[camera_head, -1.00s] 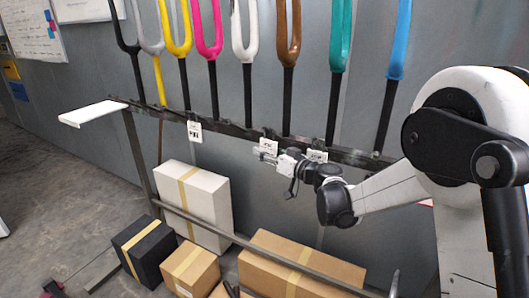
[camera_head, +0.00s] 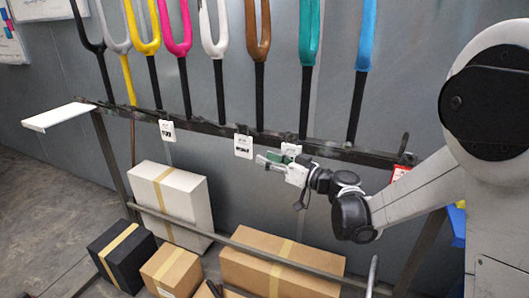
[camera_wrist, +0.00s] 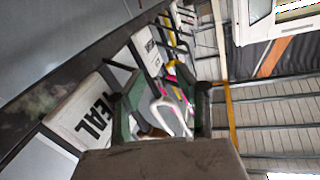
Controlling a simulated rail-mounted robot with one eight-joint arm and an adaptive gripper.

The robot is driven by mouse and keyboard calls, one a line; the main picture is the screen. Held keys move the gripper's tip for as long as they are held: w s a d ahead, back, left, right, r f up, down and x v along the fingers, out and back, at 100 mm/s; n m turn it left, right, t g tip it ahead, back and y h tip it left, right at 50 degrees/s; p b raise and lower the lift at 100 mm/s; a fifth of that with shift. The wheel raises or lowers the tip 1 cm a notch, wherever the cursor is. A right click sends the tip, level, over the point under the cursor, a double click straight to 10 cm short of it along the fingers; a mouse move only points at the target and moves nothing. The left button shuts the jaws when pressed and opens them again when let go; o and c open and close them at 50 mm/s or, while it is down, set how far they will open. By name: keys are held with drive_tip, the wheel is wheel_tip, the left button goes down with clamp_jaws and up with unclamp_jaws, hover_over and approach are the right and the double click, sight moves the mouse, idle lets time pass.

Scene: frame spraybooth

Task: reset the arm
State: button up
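My gripper (camera_head: 269,161) is in front of the dark rack rail (camera_head: 215,129), just below the level of the hanging tags. In the head view it shows between two white tags, one under the brown fork (camera_head: 259,42) and one under the teal fork (camera_head: 309,40). In the wrist view my gripper (camera_wrist: 164,104) has its two greenish fingers apart with nothing held between them. A white tag reading TEAL (camera_wrist: 88,120) is close beside the left finger. I cannot tell whether they touch.
Several coloured forks, including a blue one (camera_head: 366,40), stand along the rail. A white shelf (camera_head: 60,116) juts out at left. A white box (camera_head: 172,205), a black box (camera_head: 122,256) and brown cartons (camera_head: 280,262) sit below. Open floor lies at left.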

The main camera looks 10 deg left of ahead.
drive_tip(key=s+d+m+h, duration=1)
drive_tip(key=s+d+h, duration=0.6)
drive_tip(key=s+d, duration=1.6)
drive_tip(key=d, duration=0.2)
drive_tip(key=shift+d+f+m, duration=0.3)
drive_tip(key=shift+d+f, duration=0.1)
